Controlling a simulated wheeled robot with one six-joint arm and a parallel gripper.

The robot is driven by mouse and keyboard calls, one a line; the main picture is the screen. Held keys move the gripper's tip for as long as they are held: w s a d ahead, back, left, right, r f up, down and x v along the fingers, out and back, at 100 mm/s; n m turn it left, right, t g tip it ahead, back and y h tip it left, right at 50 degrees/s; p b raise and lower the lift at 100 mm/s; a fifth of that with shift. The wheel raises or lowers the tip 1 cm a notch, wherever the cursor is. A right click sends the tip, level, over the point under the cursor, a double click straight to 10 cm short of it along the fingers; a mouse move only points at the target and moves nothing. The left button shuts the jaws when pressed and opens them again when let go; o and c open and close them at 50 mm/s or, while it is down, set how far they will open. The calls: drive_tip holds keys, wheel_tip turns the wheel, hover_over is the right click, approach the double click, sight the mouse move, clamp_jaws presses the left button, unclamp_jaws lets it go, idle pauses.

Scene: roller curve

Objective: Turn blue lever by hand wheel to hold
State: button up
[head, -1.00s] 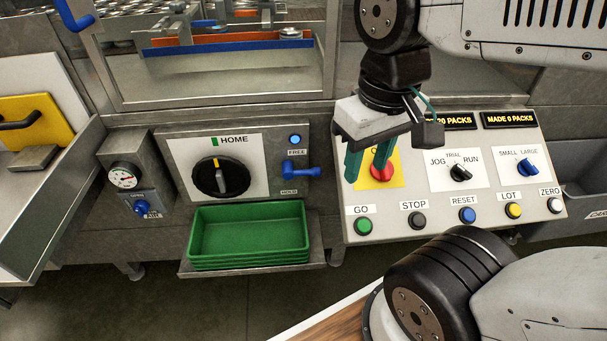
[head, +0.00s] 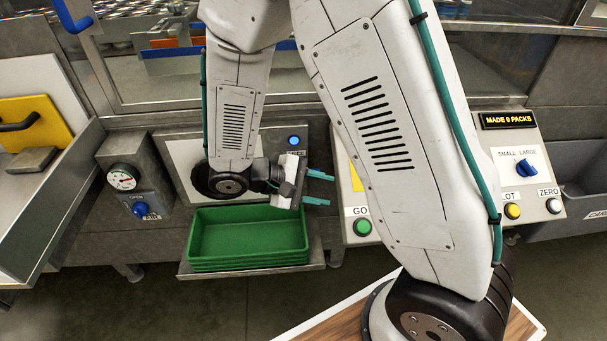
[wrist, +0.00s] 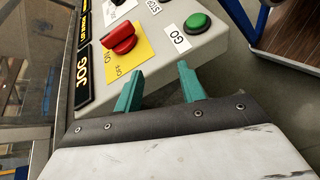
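The blue lever and its HOLD label are hidden behind my gripper and wrist in the head view. The blue lamp (head: 294,140) and part of the FREE label (head: 297,153) show just above my gripper. My gripper (head: 330,189) points right, in front of the panel's right edge, above the right end of the green trays. In the wrist view my gripper (wrist: 160,68) has its two teal fingers apart with nothing between them. The lever does not show there.
Green trays (head: 250,240) stand below the panel. The button console is to the right, with its green GO button (head: 362,227); the wrist view shows its red switch (wrist: 120,40) beyond the fingers. An air gauge box (head: 125,180) stands to the left.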

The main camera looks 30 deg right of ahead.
drive_tip(key=w+a+f+t+h, duration=0.2)
drive_tip(key=w+f+t+h, duration=0.1)
drive_tip(key=w+f+t, duration=0.85)
drive_tip(key=shift+g, duration=0.85)
drive_tip(key=w+d, duration=0.1)
drive_tip(key=d, duration=0.1)
drive_tip(key=w+d, duration=0.1)
drive_tip(key=d, duration=0.1)
drive_tip(key=w+d+r, duration=0.1)
drive_tip(key=w+d, duration=0.1)
drive_tip(key=shift+d, duration=0.1)
drive_tip(key=shift+c, duration=0.3)
clamp_jaws()
